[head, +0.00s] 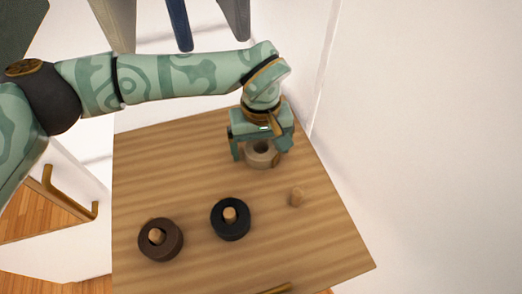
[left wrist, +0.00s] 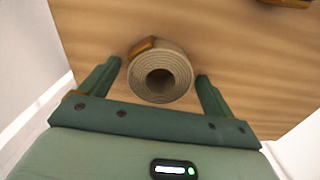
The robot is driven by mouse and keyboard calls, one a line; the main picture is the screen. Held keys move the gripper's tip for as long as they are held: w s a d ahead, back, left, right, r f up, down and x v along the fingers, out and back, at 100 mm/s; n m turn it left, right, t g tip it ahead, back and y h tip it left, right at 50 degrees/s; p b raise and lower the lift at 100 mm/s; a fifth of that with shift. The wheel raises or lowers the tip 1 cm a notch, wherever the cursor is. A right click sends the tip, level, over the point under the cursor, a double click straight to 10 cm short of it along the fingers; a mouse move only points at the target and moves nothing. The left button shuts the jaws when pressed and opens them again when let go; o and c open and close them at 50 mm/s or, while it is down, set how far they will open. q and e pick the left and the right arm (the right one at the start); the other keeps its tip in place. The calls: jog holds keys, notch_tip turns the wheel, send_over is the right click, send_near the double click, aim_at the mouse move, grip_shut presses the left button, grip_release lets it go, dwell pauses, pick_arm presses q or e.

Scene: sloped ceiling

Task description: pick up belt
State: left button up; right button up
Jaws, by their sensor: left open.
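A rolled beige belt (head: 262,158) lies on the wooden top, partly hidden by my left gripper (head: 259,152) in the head view. In the left wrist view the belt (left wrist: 186,75) is a spiral coil with a dark hollow centre and a brass-coloured buckle at its upper left. My left gripper (left wrist: 160,74) is open, with one finger on each side of the coil and a small gap visible on both sides. A brown rolled belt (head: 173,248) and a black rolled belt (head: 243,229) lie nearer, each around a wooden peg. My right gripper is not in view.
A bare wooden peg (head: 297,198) stands to the right of the black belt. The wooden top (head: 200,180) is otherwise clear. A white wall (head: 430,150) rises along its right side. Dark and grey hanging items (head: 180,25) are at the top. A brass handle (head: 65,195) is at left.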

pick_arm(q)
jog(key=shift+f, duration=0.25)
jog(key=shift+r, duration=0.1)
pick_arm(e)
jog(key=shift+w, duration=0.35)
pick_arm(q)
jog(key=c, duration=1.1)
jog(key=shift+c, duration=0.2)
